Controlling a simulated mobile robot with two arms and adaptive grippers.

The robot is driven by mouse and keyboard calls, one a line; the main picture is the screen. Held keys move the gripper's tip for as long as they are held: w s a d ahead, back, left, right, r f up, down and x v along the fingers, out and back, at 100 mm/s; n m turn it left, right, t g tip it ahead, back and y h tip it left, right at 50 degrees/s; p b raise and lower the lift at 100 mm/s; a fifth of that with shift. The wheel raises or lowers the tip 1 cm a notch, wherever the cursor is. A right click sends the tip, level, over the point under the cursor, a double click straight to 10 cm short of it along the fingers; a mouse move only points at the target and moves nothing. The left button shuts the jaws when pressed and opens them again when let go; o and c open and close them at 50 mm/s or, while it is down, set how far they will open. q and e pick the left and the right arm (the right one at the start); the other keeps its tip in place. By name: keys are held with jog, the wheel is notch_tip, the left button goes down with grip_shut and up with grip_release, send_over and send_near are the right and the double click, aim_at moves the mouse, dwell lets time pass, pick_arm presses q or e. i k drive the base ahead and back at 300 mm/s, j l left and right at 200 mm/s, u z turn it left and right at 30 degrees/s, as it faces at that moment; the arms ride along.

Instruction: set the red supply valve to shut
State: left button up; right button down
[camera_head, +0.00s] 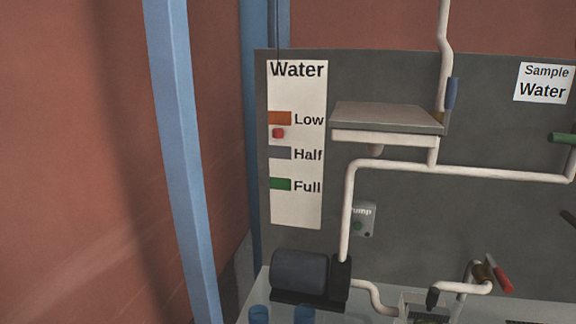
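The red valve handle (499,276) is at the lower right, on a white pipe in front of the dark grey panel. It slants down to the right from its brownish valve body (483,272), while the pipe beside it bends down and to the left. From this angle I cannot tell whether the valve is open or shut. Neither of my grippers shows in the head view.
A blue handle (452,93) and a green handle (562,138) sit on other pipes. A black handle (433,297) is left of the red one. A dark pump motor (300,272) stands at lower centre. A blue post (178,130) rises at left.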

aim_at(505, 283)
jog(key=z, duration=1.4)
